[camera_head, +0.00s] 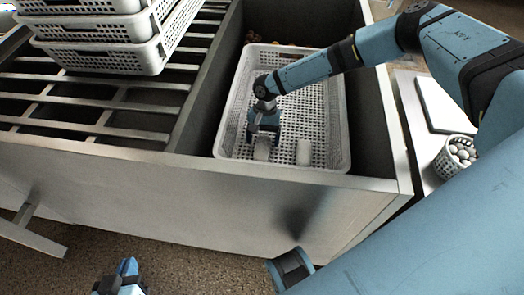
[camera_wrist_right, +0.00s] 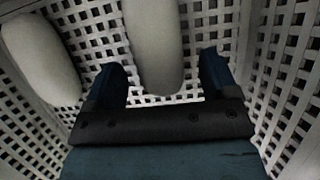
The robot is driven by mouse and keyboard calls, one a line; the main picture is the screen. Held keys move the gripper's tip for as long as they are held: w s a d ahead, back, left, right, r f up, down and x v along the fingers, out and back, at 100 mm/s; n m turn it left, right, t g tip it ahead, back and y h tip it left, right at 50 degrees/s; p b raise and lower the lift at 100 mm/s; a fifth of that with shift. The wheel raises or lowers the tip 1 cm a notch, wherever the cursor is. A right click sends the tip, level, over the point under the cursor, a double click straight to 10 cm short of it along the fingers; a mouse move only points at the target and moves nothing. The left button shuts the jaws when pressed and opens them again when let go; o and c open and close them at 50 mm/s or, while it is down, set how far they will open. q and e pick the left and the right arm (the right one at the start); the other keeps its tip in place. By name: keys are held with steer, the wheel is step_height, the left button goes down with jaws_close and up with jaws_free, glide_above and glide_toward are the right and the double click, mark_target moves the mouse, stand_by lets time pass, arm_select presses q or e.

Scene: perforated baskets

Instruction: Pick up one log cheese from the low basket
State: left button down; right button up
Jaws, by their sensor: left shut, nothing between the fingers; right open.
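A white perforated basket (camera_head: 338,120) sits low inside the metal counter in the head view. Two pale log cheeses lie at its near end: one (camera_head: 262,149) under my right gripper and one (camera_head: 303,153) a little to its right. In the right wrist view one log cheese (camera_wrist_right: 155,45) lies between the two open fingers of my right gripper (camera_wrist_right: 165,85), and the other cheese (camera_wrist_right: 40,58) is to the left, outside the fingers. The fingers stand apart from the cheese on both sides. My left gripper (camera_head: 122,280) is shut and empty at the bottom left, outside the counter.
Stacked white baskets (camera_head: 95,30) stand on the slatted rack (camera_head: 90,105) at the left. The counter's metal walls enclose the low basket closely. A small basket of round white items (camera_head: 457,155) and a pale board (camera_head: 445,105) are at the right.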

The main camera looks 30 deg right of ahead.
steer(key=shift+x, duration=0.85)
steer(key=c, duration=1.1)
steer(key=shift+r, duration=0.1)
